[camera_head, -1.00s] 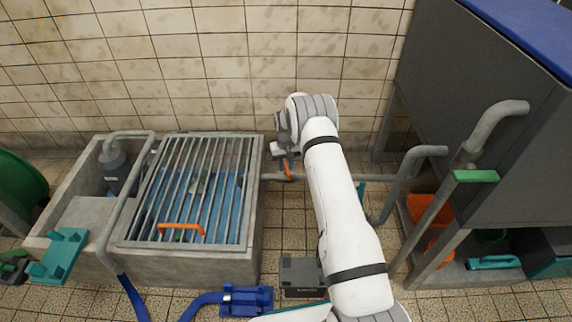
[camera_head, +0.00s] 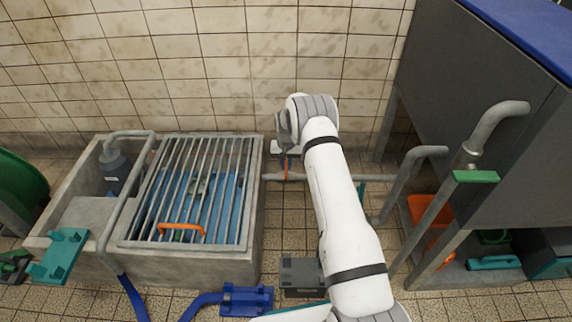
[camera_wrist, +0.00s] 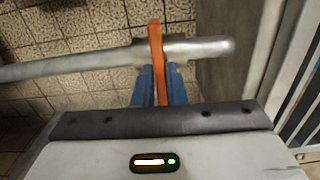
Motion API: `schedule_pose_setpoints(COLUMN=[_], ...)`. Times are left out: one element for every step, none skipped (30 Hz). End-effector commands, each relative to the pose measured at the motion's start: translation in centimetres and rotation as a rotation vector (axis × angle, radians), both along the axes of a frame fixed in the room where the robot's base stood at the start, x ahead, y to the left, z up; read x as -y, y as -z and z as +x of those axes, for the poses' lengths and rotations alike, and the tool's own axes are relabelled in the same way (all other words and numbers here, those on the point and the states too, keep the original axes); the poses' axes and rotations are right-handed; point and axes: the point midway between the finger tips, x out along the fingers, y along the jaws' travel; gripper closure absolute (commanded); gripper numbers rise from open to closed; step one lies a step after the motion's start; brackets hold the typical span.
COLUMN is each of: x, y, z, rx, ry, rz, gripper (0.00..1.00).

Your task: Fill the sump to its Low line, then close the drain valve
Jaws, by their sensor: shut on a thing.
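The concrete sump (camera_head: 257,215) stands at left under a steel bar grate (camera_head: 197,141). Blue shows below the bars; I cannot make out a Low line or the exact water level. A grey drain pipe (camera_head: 325,178) leaves the sump's right side, and it crosses the wrist view (camera_wrist: 80,65). The drain valve's orange lever (camera_head: 286,170) is on this pipe. In the wrist view the lever (camera_wrist: 156,45) stands across the pipe. My gripper (camera_head: 283,152) is over the valve, its blue fingers (camera_wrist: 158,82) shut on the lever from both sides.
A green-handled lever (camera_head: 475,176) sits on the pipe at right, beside a dark tank (camera_head: 470,100). A blue hose fitting (camera_head: 247,299) and a grey box (camera_head: 301,275) are on the tiled floor in front.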

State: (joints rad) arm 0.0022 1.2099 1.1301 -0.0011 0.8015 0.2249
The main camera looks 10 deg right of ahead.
Motion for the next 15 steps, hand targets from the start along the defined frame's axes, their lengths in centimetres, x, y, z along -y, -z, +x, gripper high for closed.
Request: schedule_pose_setpoints(x=[-0.14, -0.14, -0.15, -0.16, -0.16, -0.17, -0.18, -0.19, -0.19, -0.19, -0.19, -0.18, -0.16, -0.15, -0.14], y=[0.02, 0.03, 0.03, 0.03, 0.03, 0.03, 0.03, 0.04, 0.04, 0.04, 0.04, 0.04, 0.04, 0.03, 0.03], z=[-0.01, -0.01, -0.01, -0.01, -0.02, -0.01, -0.01, -0.02, -0.02, -0.02, -0.02, -0.02, -0.02, -0.02, -0.02], rx=[0.0, 0.0, -0.001, -0.001, -0.001, -0.001, -0.001, -0.001, -0.001, -0.001, -0.001, -0.001, -0.001, -0.001, -0.001], ry=[0.006, 0.007, 0.006, 0.006, 0.006, 0.006, 0.005, 0.005, 0.005, 0.005, 0.004, 0.004, 0.004, 0.004, 0.004], rz=[0.001, 0.001, 0.001, 0.002, 0.002, 0.002, 0.002, 0.002, 0.002, 0.002, 0.002, 0.002, 0.001, 0.001, 0.001], gripper=[1.0, 1.0, 1.0, 1.0, 1.0, 1.0, 1.0, 1.0, 0.85, 0.83, 0.8, 0.77, 0.75, 0.72, 0.69])
